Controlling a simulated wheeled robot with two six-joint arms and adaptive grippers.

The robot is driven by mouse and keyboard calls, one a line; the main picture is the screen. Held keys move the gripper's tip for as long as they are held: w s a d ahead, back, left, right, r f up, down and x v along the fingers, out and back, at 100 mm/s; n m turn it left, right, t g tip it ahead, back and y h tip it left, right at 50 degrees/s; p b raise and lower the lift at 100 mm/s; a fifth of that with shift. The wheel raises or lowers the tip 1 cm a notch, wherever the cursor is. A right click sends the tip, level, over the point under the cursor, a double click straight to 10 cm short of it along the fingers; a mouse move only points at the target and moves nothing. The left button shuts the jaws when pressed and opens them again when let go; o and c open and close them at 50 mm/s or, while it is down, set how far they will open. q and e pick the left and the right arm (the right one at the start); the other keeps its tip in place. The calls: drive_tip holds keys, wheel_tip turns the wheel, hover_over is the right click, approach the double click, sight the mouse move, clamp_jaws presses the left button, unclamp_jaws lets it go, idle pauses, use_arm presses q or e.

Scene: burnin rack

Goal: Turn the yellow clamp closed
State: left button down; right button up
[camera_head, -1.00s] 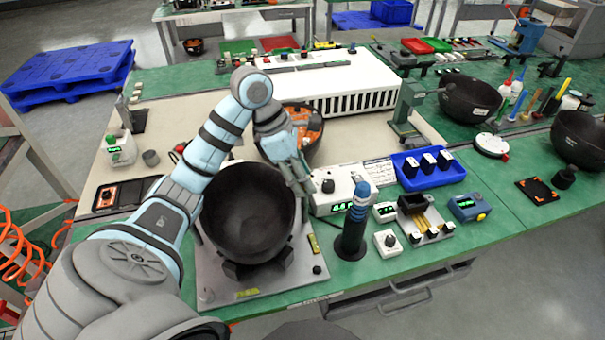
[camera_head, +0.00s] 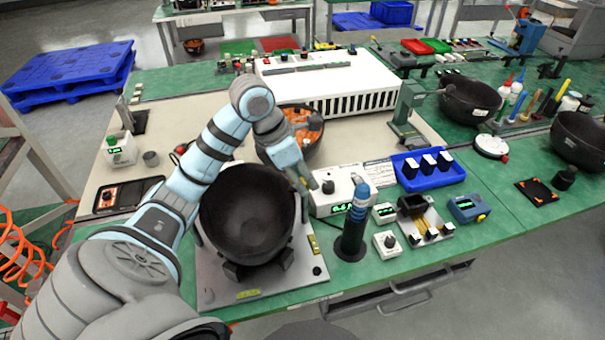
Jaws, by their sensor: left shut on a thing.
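My left gripper (camera_head: 303,186) reaches over the bowl from the left and points down beside its right rim. Its fingers are shut, and the thing between them is mostly hidden by the fingers and is small. A small yellow piece (camera_head: 313,244) shows below the gripper, at the right edge of the grey base plate (camera_head: 222,286). I cannot tell whether it is part of the clamp or a label. The large black bowl (camera_head: 247,213) sits on a dark support on this plate. My right gripper is not in view.
A white box with a green display (camera_head: 340,196) stands just right of my left gripper. A dark post with a blue ringed top (camera_head: 353,235) stands in front of it. An orange-filled bowl (camera_head: 305,128) is behind the gripper. A blue tray (camera_head: 428,172) lies farther right.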

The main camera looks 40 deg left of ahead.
use_arm(q)
drive_tip(key=shift+n+t+y, duration=0.3)
drive_tip(key=shift+n, duration=0.8)
drive_tip(key=c, duration=1.3)
unclamp_jaws()
drive_tip(key=shift+c, duration=0.2)
